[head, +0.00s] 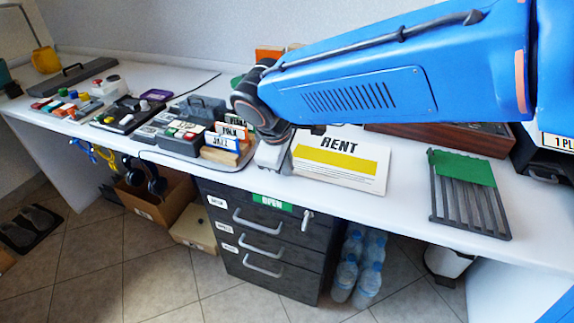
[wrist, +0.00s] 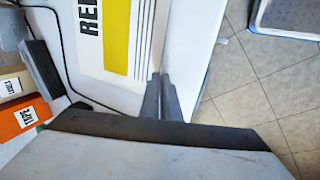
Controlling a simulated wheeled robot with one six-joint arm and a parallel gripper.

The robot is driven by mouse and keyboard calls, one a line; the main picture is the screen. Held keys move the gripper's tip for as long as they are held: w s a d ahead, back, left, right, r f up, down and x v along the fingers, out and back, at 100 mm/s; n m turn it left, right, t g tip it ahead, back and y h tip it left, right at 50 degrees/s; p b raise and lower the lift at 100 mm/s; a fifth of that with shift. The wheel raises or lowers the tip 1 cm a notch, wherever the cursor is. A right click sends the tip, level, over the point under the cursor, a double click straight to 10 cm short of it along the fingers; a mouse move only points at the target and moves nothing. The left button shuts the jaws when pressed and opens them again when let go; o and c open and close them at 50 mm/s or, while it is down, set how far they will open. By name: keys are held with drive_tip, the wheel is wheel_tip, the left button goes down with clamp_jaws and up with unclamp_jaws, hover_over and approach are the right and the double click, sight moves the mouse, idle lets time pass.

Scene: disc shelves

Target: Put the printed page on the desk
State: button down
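The printed page (head: 340,172), white with a yellow band and the word RENT, is over the front part of the white desk (head: 410,205). It appears to lie flat or nearly so; I cannot tell if all of it touches the desk. My gripper (head: 284,166) is at the page's left front corner. In the wrist view my gripper (wrist: 163,88) has its fingers close together on the edge of the page (wrist: 115,45), and looks shut on it. The arm hides part of the desk behind the page.
A dark slatted rack (head: 462,205) with a green sheet stands right of the page. A card holder (head: 222,150) with labelled cards is close on the left. Black drawers (head: 265,245) are below the desk, beside water bottles (head: 358,268). A cable (wrist: 62,60) runs near the page.

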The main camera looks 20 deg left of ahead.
drive_tip(key=c, duration=2.3)
unclamp_jaws()
drive_tip(key=v, duration=1.2)
drive_tip(key=shift+r, duration=0.1)
